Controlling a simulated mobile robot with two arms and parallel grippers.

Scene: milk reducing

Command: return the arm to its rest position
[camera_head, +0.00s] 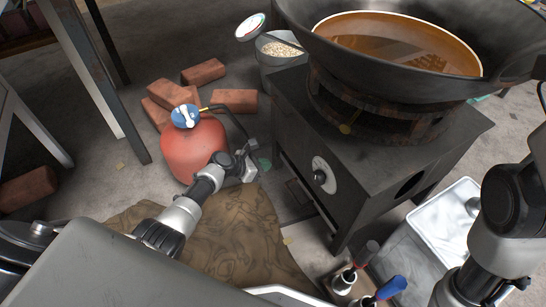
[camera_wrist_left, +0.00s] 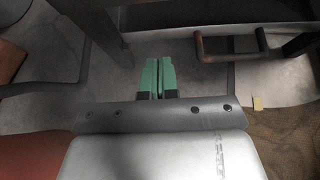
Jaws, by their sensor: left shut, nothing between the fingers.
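My left arm (camera_head: 185,213) reaches in from the lower left of the head view. Its gripper (camera_head: 264,165) is low, between the red gas cylinder (camera_head: 190,152) and the black stove (camera_head: 385,165). In the left wrist view the two green fingers (camera_wrist_left: 156,78) are together with nothing between them. Dark stove legs and a rusty bar (camera_wrist_left: 228,57) lie beyond the fingertips there. My right arm (camera_head: 510,215) is at the right edge of the head view; its gripper is out of view.
A large wok (camera_head: 510,62) with brown liquid sits on the stove. Bricks (camera_head: 203,72) lie behind the cylinder. A brown cloth (camera_head: 235,240) covers the floor nearby. Bottles with red and blue tops (camera_head: 391,288) and a white tray (camera_head: 445,215) stand at lower right.

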